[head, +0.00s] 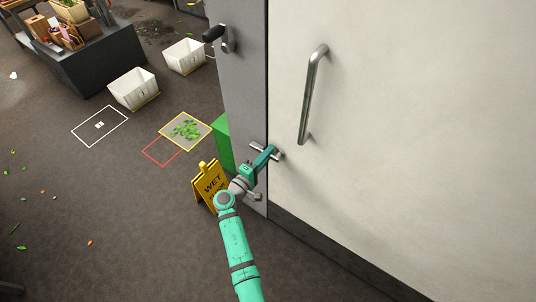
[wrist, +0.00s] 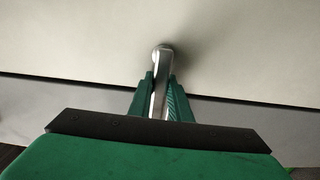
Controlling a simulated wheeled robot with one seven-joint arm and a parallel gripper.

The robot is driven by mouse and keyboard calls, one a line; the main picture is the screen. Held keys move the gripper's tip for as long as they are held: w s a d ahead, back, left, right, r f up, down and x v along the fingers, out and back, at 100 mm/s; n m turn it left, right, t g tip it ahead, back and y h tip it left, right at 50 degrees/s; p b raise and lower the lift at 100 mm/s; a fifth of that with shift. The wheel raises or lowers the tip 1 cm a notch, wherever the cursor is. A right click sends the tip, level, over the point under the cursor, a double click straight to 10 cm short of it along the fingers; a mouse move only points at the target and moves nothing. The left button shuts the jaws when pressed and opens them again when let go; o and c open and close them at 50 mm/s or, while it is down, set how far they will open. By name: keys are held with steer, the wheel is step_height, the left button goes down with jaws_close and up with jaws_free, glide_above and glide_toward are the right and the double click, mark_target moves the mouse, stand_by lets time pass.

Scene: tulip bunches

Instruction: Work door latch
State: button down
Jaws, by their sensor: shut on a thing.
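The door (head: 400,120) is a large pale panel filling the right of the head view, with a dark gap between it and the grey strip (head: 245,80) at its left. A small metal latch (head: 279,152) is low on the door near that gap. My gripper (head: 268,154) is at the latch. In the wrist view, the silver latch lever (wrist: 161,62) runs between my two green fingers (wrist: 160,97), which are shut on it. The lever's near end is hidden by my gripper body.
A vertical bar handle (head: 313,95) is above the latch. A black-gripped handle (head: 217,34) is on the grey strip. A yellow wet-floor sign (head: 208,184) and green box (head: 222,142) stand near my arm. White bins (head: 134,90) stand farther back.

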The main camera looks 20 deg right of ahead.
steer(key=shift+a, duration=0.15)
steer(key=c, duration=1.6)
jaws_free()
steer(key=shift+c, duration=0.2)
steer(key=v, duration=1)
steer(key=shift+s+a, duration=0.25)
steer(key=shift+a, duration=0.05)
steer(key=shift+f, duration=0.1)
